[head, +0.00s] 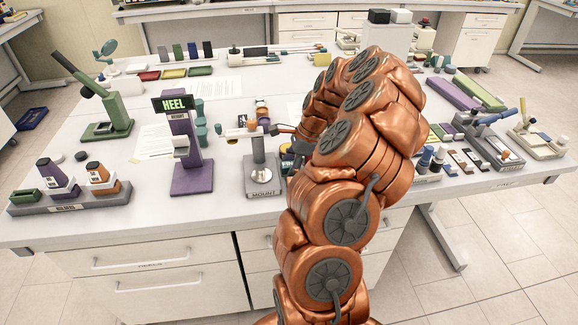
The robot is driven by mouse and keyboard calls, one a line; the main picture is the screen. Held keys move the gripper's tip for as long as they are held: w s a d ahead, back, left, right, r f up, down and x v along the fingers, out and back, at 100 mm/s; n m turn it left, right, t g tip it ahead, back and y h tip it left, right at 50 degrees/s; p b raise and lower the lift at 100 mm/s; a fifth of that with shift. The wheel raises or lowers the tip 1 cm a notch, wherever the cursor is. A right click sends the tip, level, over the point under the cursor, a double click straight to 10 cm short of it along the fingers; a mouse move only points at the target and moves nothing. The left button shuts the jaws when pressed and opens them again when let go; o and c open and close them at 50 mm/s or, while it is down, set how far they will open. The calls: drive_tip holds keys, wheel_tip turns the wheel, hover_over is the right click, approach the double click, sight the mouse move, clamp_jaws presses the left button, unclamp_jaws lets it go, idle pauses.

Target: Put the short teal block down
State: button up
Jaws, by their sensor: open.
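My arm reaches over the table from the front. The dark tip of my gripper (283,130) shows only in part, left of the copper arm links and close to the MOUNT stand (262,168). My gripper is open. The arm hides most of it and the table behind it, and no block shows between its fingers.
Coloured trays (174,73) and upright blocks line the back. Tools and small blocks crowd the right. White table (222,205) is clear near the front edge.

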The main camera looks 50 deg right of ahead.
drive_tip(key=shift+s+a+f+y+p, duration=0.2)
drive_tip(key=shift+a+f+y+p, duration=0.05)
drive_tip(key=shift+f+y+p, duration=0.1)
drive_tip(key=shift+d+r+b, duration=0.4)
drive_tip(key=shift+d+r, duration=0.5)
drive_tip(key=a+b+v, duration=0.1)
drive_tip(key=b+v, duration=0.1)
drive_tip(key=v, duration=0.9)
drive_tip(key=shift+w+r, duration=0.2)
drive_tip(key=shift+r, duration=0.05)
